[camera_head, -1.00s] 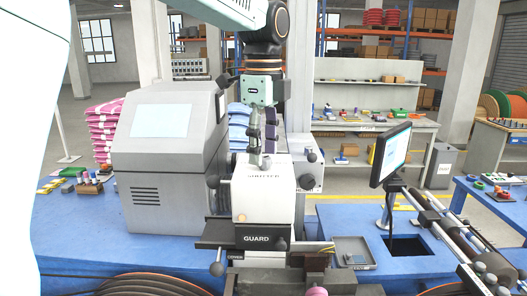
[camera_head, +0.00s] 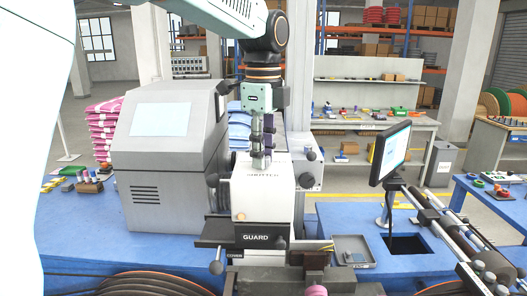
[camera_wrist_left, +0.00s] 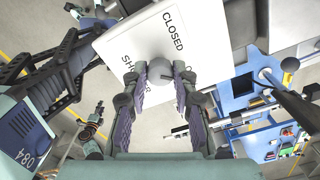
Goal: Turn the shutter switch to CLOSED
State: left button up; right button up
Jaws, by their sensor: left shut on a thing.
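The shutter switch shows in the left wrist view as a round grey knob (camera_wrist_left: 152,71) on a white panel (camera_wrist_left: 185,25). The panel reads CLOSED beyond the knob, and SHUTTER is partly covered by a finger. Another label is mostly hidden, with only an O showing. My left gripper (camera_wrist_left: 168,80) is shut on the knob, one finger on each side. In the head view my left gripper (camera_head: 262,152) points straight down onto the top of the white machine housing (camera_head: 262,190), and its fingers hide the switch. My right gripper is not in view.
A large grey cabinet (camera_head: 165,160) with a screen stands close to the left of the housing. A black GUARD plate (camera_head: 257,238) with ball-ended handles sits at the housing's front. A monitor (camera_head: 390,153) and rollers (camera_head: 465,240) are to the right on the blue bench.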

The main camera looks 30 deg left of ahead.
pick_arm(q)
grip_shut()
jog(key=shift+f+n, duration=0.1)
jog(key=shift+n, duration=0.2)
jog(key=n, duration=0.2)
jog(key=shift+n, duration=0.4)
jog(key=n, duration=0.9)
jog(key=shift+s+n, duration=0.1)
jog(key=shift+n, duration=1.7)
